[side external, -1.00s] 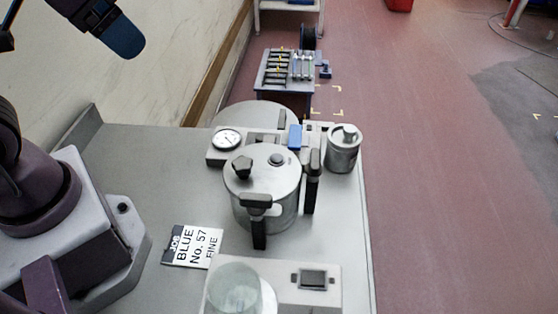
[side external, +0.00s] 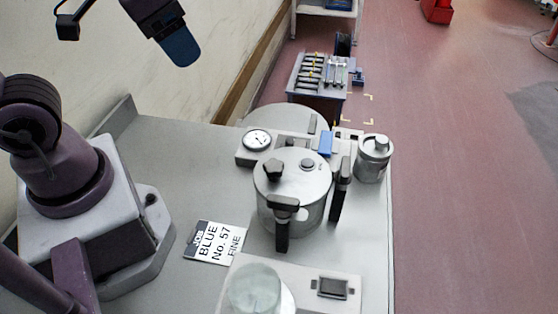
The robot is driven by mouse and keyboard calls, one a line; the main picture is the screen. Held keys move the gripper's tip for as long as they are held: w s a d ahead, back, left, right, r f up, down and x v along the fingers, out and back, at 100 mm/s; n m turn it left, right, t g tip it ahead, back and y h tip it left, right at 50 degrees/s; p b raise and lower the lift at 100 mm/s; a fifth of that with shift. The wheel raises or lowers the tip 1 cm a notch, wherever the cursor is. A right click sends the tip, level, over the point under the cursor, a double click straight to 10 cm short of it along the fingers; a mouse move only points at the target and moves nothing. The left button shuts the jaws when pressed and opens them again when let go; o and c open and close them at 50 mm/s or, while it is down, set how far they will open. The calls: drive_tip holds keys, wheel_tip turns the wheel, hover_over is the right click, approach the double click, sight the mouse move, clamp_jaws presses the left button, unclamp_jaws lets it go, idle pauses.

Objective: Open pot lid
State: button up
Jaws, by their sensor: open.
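The silver pot (side external: 290,212) stands upright on the grey bench. Its round metal lid (side external: 292,182) sits on top, with a dark knob (side external: 273,169) on the left side and a small round dark fitting (side external: 307,164) further back. A black handle (side external: 283,222) hangs down at the front of the pot and another black handle (side external: 341,188) is at its right. My gripper (side external: 183,50), dark with a blue end, hangs in the air at the upper left, well apart from the pot. It is open; no held object shows, and its fingers cannot be told apart from this side.
A dial gauge (side external: 257,140) and a blue block (side external: 326,143) are behind the pot. A silver canister (side external: 373,160) stands at its right. A card (side external: 215,242) lies at front left. A pale cylinder (side external: 254,290) stands in front.

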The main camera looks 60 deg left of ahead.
sight(272, 164)
drive_tip(key=w+d+f+m+g, duration=0.45)
drive_tip(key=w+d+f, duration=0.25)
drive_tip(key=w+d, duration=0.25)
drive_tip(key=shift+m, duration=0.25)
drive_tip(key=f, duration=1.3)
drive_tip(key=shift+s, duration=0.4)
drive_tip(key=shift+r, duration=0.1)
clamp_jaws()
